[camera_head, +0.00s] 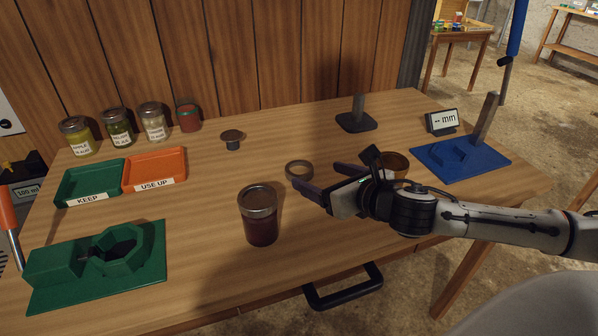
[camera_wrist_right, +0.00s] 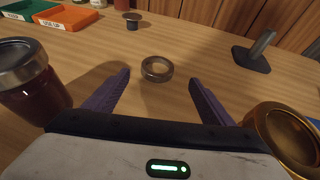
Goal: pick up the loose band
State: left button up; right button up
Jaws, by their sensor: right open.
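The loose band (camera_head: 299,170) is a grey metal ring lying flat on the wooden table. In the right wrist view the band (camera_wrist_right: 157,69) lies ahead of my fingertips, roughly midway between their lines. My right gripper (camera_head: 322,180) is open, with its two purple fingers pointing left toward the band. It also shows in the right wrist view (camera_wrist_right: 160,85), with nothing between the fingers. The fingertips are close to the band; I cannot tell whether one touches it. My left gripper is in neither view.
A lidded jar of dark red contents (camera_head: 260,216) stands left of my right gripper. A brass-coloured ring or cup (camera_head: 397,161) stands behind the gripper. A dark stand (camera_head: 356,122), blue fixture (camera_head: 487,158), green fixture (camera_head: 60,270), and KEEP (camera_head: 66,184) and USE UP (camera_head: 178,160) trays are around.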

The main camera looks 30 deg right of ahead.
jog(key=shift+a+b+x, duration=0.15)
jog(key=shift+x, duration=1.7)
jog(key=shift+a+b+x, duration=0.1)
jog(key=shift+b+x, duration=0.05)
jog(key=shift+x, duration=1.75)
jog(key=shift+r, duration=0.1)
jog(key=shift+c, duration=0.6)
jog(key=c, duration=1)
